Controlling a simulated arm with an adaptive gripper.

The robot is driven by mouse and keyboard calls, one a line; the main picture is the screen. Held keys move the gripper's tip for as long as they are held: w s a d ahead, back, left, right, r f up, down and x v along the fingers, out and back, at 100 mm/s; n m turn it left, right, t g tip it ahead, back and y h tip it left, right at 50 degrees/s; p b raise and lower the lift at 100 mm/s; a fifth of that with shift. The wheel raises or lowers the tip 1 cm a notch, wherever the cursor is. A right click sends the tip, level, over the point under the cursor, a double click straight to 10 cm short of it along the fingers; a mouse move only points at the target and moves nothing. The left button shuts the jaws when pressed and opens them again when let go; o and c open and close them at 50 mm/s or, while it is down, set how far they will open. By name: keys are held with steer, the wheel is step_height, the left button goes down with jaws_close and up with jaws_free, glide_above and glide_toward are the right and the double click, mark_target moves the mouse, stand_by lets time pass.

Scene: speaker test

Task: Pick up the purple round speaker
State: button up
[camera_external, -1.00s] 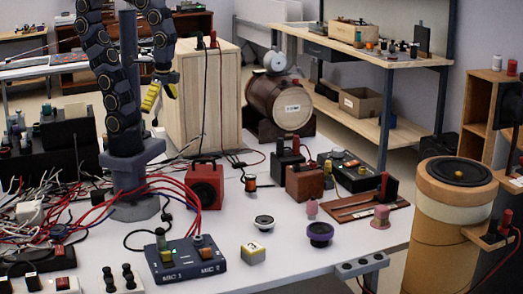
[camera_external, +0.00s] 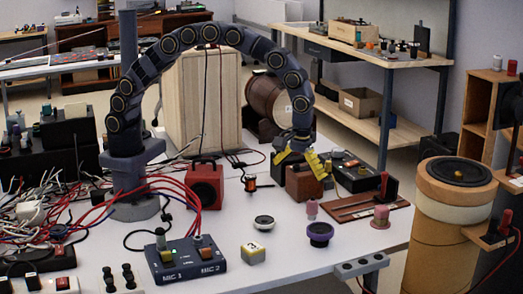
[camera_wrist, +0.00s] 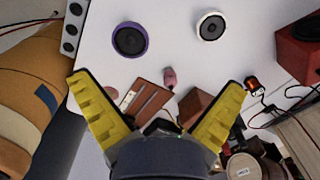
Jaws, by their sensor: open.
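The purple round speaker (camera_external: 320,234) stands on the white table near its front right part, with its dark cone facing up. It also shows in the wrist view (camera_wrist: 129,39), at the upper left, beyond my fingertips. My gripper (camera_external: 303,162) has yellow fingers and is open and empty. It hangs above the table near the brown box, higher and farther back than the speaker. In the wrist view my two fingers (camera_wrist: 158,82) are spread wide with nothing between their tips, and the speaker is apart from them.
A white round speaker (camera_external: 263,222) and a yellow-white cube (camera_external: 253,254) stand left of the purple one. A pink figure (camera_external: 311,209) is just behind it. A brown box (camera_external: 304,184) and a pink spool (camera_external: 380,217) are nearby. A metal bracket (camera_external: 360,265) sits at the table edge.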

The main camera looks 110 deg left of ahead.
mark_target(321, 228)
steer(key=w+f+n, duration=0.1)
steer(key=f, duration=0.1)
steer(key=w+a+f+n, duration=0.1)
steer(key=w+f, duration=0.1)
steer(key=f, duration=0.1)
steer(key=w+a+f+n, duration=0.1)
steer(key=w+f, duration=0.1)
steer(key=f, duration=0.1)
steer(key=shift+w+f+n, duration=0.1)
steer(key=shift+f+n, duration=0.05)
steer(key=shift+n, duration=0.15)
steer(key=f, duration=0.7)
steer(key=shift+w+d+f, duration=0.15)
steer(key=shift+w+f, duration=0.1)
steer(key=shift+f, duration=0.05)
steer(key=c, duration=1.1)
